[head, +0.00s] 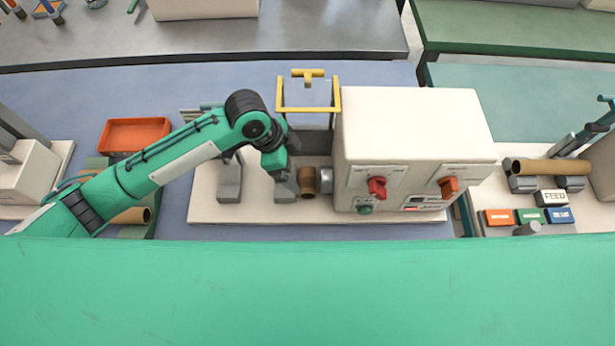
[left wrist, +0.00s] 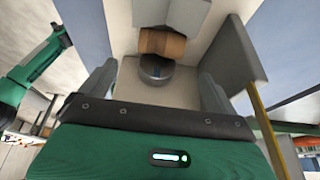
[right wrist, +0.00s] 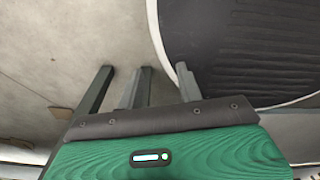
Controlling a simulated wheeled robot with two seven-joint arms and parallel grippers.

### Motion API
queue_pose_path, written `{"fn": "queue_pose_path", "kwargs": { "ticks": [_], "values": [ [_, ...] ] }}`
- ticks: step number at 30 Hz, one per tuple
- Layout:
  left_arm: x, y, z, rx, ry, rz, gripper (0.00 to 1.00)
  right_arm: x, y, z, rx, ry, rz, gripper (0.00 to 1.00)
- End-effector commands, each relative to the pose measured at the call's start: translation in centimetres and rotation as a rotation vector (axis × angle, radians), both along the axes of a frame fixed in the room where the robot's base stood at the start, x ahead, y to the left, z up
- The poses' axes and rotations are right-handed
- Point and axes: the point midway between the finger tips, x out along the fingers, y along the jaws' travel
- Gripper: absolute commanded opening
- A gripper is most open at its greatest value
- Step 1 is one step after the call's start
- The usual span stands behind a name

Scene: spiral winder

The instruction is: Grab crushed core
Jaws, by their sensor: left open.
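The crushed core (head: 307,182) is a short brown tube with a dented outline, on the spindle at the left face of the white winder (head: 415,130). It also shows in the left wrist view (left wrist: 160,43), ahead of a round grey hub and beside a pale grey block. My left gripper (head: 288,187) is just left of the core in the head view. In the left wrist view my left gripper (left wrist: 157,76) is open and empty, with the core beyond its tips. My right gripper (right wrist: 150,75) shows only in the right wrist view, with its fingers apart.
A yellow frame (head: 308,108) stands behind the core. A grey upright block (head: 229,182) is to its left on the white base. Red knobs (head: 377,187) are on the winder's front. An orange bin (head: 134,134) is at the left. A green surface (head: 300,290) spans the foreground.

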Motion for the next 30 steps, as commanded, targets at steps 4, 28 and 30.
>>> {"fn": "queue_pose_path", "kwargs": {
  "ticks": [4,28,30],
  "values": [
    [0.0,-1.0,-2.2,-0.001,0.002,0.0,0.94,-0.2,-0.2,0.6,-0.002,0.003,0.001,0.36],
    [0.0,-3.4,-8.3,0.0,-0.001,-0.001,0.94,0.9,0.0,2.7,0.0,-0.011,0.0,0.36],
    [0.0,-3.4,-8.3,0.0,-0.001,-0.001,0.94,0.9,0.1,2.7,0.002,-0.012,-0.001,0.36]
  ]
}}
